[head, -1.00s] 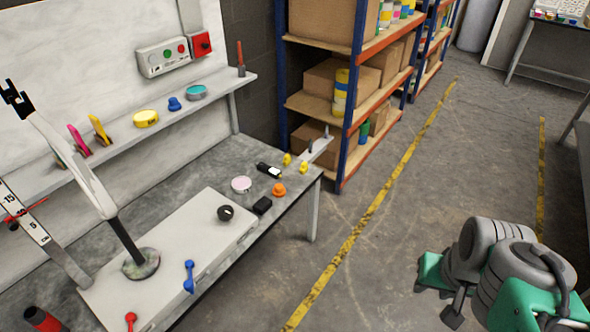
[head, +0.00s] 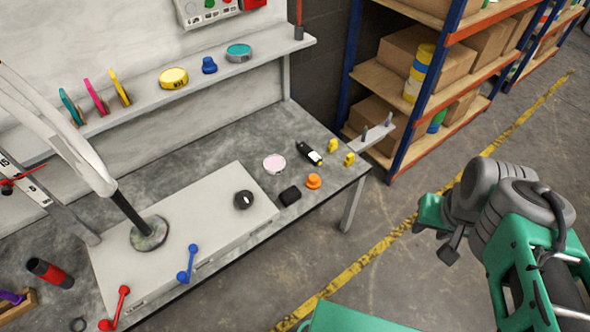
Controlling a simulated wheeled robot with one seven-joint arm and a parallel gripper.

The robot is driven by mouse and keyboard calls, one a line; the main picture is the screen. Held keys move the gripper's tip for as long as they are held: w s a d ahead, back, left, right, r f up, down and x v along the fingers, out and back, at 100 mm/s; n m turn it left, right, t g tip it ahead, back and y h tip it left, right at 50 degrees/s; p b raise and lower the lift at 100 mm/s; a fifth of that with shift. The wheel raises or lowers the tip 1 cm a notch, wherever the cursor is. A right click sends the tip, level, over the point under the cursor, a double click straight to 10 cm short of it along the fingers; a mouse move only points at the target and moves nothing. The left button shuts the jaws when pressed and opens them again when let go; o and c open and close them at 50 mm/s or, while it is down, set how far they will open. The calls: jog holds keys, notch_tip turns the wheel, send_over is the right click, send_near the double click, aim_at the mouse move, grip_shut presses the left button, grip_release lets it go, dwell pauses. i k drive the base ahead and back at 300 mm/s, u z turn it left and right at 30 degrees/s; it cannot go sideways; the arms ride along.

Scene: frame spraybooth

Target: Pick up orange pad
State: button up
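An orange pad (head: 314,181), small and rounded with a raised top, sits on the grey workbench (head: 225,143) near its right front edge. It stands apart, just right of a small black block (head: 290,195) and below a dark device with a yellow patch (head: 310,154). Nothing covers it. My green and grey arm shows at the right, out over the floor and well away from the pad. My gripper's fingers are not visible.
A pale disc (head: 274,164) and two yellow pieces (head: 349,159) lie near the pad. A white raised box (head: 185,235) with a black knob (head: 243,200) and a lamp-like stand is to the left. Shelving (head: 400,85) stands behind right; the floor right of the bench is open.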

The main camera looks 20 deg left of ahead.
aim_at(312, 182)
jog(key=u, duration=0.7)
jog(key=i, duration=0.7)
jog(key=u, duration=1.2)
jog(key=i, duration=0.45)
jog(key=u, duration=0.4)
